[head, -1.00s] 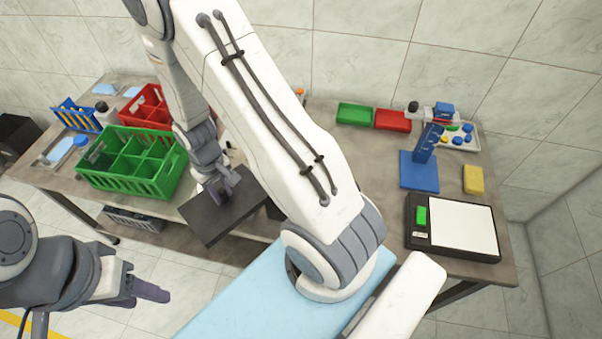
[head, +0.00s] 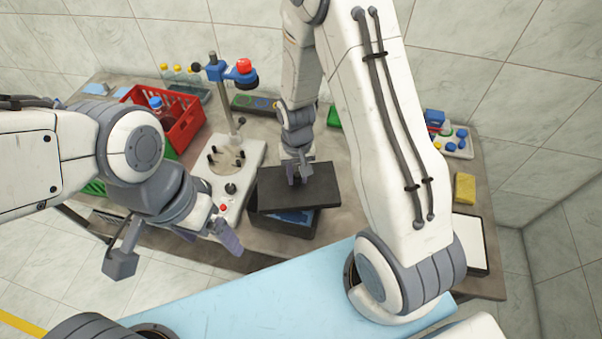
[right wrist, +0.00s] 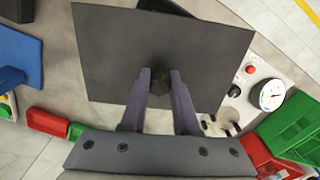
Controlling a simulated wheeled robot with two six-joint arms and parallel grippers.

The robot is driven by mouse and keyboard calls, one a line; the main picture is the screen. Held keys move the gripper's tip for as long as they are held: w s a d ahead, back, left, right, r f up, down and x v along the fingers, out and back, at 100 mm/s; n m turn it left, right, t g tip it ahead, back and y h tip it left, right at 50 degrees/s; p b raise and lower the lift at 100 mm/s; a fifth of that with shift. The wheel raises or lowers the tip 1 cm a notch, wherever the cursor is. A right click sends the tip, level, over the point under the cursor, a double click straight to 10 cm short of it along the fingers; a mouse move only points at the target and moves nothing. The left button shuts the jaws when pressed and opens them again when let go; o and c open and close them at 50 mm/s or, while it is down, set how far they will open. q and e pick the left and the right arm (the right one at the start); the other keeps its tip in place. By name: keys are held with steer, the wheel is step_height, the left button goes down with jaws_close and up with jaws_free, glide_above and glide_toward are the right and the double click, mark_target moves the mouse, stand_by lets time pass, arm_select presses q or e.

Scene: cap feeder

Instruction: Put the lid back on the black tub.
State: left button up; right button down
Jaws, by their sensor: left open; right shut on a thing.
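The lid (head: 325,184) is a flat dark rectangular plate. My right gripper (head: 295,175) is shut on its small dark knob, which shows between the fingers in the right wrist view (right wrist: 162,86). The black tub (head: 268,222) stands on the table below the lid. The lid covers much of it from the head camera, offset towards the right and back. The tub's front part shows, with something blue inside (head: 295,217). I cannot tell the height of the gap between them. My left gripper (head: 227,237) is open and empty, left of the tub by the table's front edge.
A white capping machine (head: 225,185) with a post and a red knob stands left of the tub. A red crate (head: 184,130) holding a bottle is behind it at left.

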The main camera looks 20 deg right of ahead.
mark_target(284, 187)
steer(key=a+m, duration=0.3)
steer(key=shift+w+a+r+m+p, duration=0.2)
steer(key=shift+r+m+p, duration=0.1)
steer(key=shift+r+p, duration=0.1)
steer(key=shift+a+f+m, duration=0.1)
steer(key=shift+a+m, duration=0.05)
steer(key=shift+m, duration=0.15)
steer(key=shift+f, duration=0.15)
step_height(284, 187, down, 4)
steer(key=b, duration=0.3)
steer(key=shift+r, duration=0.2)
steer(key=shift+f, duration=0.2)
stand_by(0.4)
steer(key=shift+f+b, duration=0.15)
steer(key=shift+b, duration=0.15)
steer(key=shift+f+b, duration=0.55)
steer(key=shift+f, duration=0.2)
